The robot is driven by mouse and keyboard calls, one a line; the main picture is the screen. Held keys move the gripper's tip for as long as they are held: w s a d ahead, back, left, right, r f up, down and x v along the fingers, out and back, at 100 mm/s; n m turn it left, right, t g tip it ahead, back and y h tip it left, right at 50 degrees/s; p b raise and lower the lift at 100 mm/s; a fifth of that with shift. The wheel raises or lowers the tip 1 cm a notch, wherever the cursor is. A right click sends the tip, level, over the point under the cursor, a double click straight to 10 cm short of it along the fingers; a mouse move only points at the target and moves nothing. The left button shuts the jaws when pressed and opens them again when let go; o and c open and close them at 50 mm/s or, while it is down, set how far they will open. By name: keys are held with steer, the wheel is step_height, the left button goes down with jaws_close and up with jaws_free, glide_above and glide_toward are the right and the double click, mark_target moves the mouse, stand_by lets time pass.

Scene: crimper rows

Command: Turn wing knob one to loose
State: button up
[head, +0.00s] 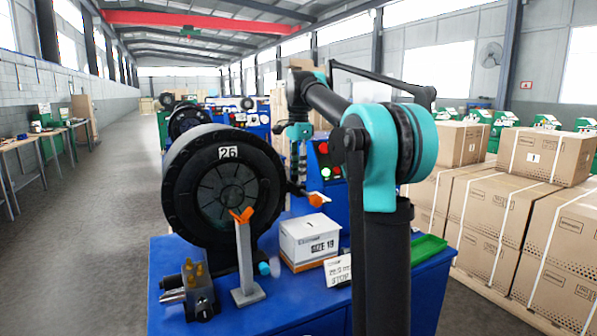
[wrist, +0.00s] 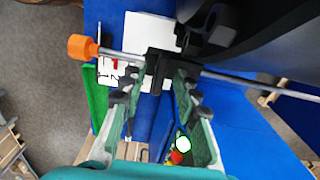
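A steel rod with an orange end knob (wrist: 82,47) crosses the wrist view; the orange knob also shows in the head view (head: 317,200), right of the big black crimper head (head: 228,185) marked 26. A black clamp piece (wrist: 157,66), possibly the wing knob, sits on the rod. My gripper (wrist: 160,78) is open, with its two fingers on either side of this black piece. I cannot tell whether they touch it. No knob number is readable.
The blue bench (head: 275,305) holds a white SIZE 19 box (head: 308,240), a post with an orange fork (head: 243,260), a valve block (head: 192,292), a small sign (head: 338,270) and a green tray (head: 430,247). Stacked cartons (head: 510,225) stand right; the left aisle is clear.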

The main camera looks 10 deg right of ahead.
steer(key=shift+c, duration=0.6)
jaws_close()
steer(key=shift+n, duration=0.4)
steer(key=n, duration=0.8)
steer(key=shift+n, duration=0.3)
steer(key=n, duration=0.8)
steer(key=shift+n, duration=0.4)
